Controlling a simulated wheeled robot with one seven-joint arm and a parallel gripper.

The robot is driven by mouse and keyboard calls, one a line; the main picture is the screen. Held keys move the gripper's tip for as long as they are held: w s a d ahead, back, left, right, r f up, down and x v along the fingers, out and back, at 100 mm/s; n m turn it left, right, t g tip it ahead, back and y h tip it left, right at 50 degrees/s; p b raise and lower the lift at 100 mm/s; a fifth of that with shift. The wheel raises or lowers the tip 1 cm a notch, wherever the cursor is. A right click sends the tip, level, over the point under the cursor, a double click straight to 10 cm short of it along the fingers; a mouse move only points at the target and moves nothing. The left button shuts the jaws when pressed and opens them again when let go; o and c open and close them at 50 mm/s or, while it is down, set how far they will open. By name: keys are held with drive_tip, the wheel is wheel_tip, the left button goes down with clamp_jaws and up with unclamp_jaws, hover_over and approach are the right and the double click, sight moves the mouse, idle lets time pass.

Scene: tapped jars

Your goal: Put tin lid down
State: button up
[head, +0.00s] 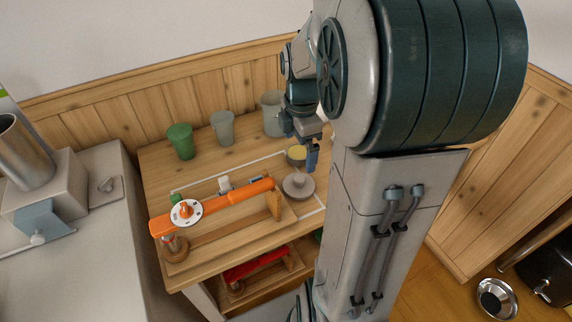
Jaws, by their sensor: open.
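A round grey lid with a small knob (298,188) rests on the wooden table (155,165), near its right side; I take it for the tin lid. Just behind it stands a small round tin (297,155) with a yellow top or contents. My gripper (311,157) is open, with its blue finger pointing down beside the tin's right edge, above and behind the lid. It appears apart from the lid. My arm hides part of the gripper and the table's right side, and whether a finger touches the tin cannot be told.
A long orange lever (235,198) on a wooden stand lies across the table's front. A green cup (180,141) and grey cups (222,128) stand at the back by the panelled wall. A red object (255,267) sits on the shelf below. A grey counter (100,240) is at left.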

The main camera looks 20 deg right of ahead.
sight(300, 178)
drive_tip(key=shift+n, duration=0.7)
drive_tip(key=f, duration=0.6)
drive_tip(key=d+f, duration=0.1)
drive_tip(key=f, duration=0.2)
drive_tip(key=shift+w+f+b, duration=0.3)
drive_tip(key=shift+b, duration=0.1)
drive_tip(key=shift+w+f, duration=0.15)
drive_tip(key=shift+f, duration=1.15)
drive_tip(key=shift+w+f, duration=0.1)
drive_tip(key=shift+f, duration=1.2)
drive_tip(key=c, duration=0.9)
drive_tip(key=shift+c, duration=0.2)
drive_tip(key=shift+r, duration=0.45)
drive_tip(key=r, duration=0.3)
drive_tip(key=shift+d+r, duration=0.25)
drive_tip(key=shift+r, duration=0.15)
drive_tip(key=s+d+r, duration=0.2)
drive_tip(key=d+r, duration=0.4)
drive_tip(key=d, duration=0.5)
drive_tip(key=shift+r, duration=0.2)
